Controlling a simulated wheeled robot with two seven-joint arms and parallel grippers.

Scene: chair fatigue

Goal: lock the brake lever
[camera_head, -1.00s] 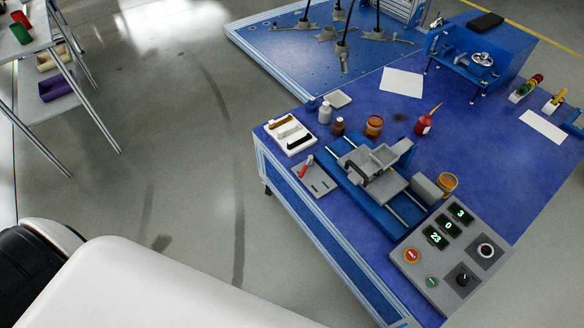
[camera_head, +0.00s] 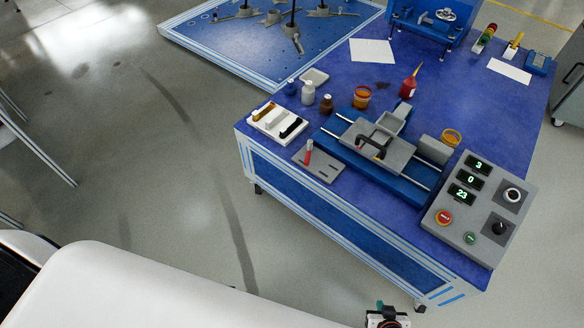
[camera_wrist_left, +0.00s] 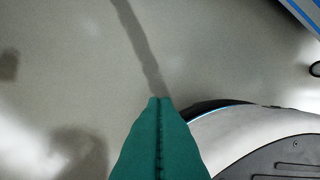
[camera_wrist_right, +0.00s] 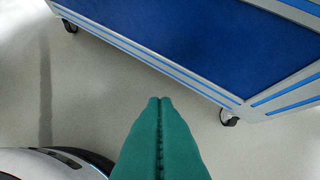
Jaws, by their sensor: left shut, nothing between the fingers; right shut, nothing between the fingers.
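A lever with a red grip (camera_head: 308,151) stands up from a small grey plate (camera_head: 325,171) near the front left edge of the blue table in the head view. It is the likely brake lever; I cannot tell its lock state. My right gripper (camera_wrist_right: 160,99) is shut and empty, with its green fingers together over the floor in front of the table. It shows only partly at the bottom of the head view (camera_head: 380,306). My left gripper (camera_wrist_left: 160,99) is shut and empty over bare floor, outside the head view. Neither gripper touches the lever.
Beside the plate is a blue slide rig with a grey carriage (camera_head: 402,153) and black handle. A control box (camera_head: 466,226) stands to its right, a white tray (camera_head: 262,117) to its left. Several bottles stand behind. The table's front edge and a caster (camera_wrist_right: 229,117) lie near my right gripper.

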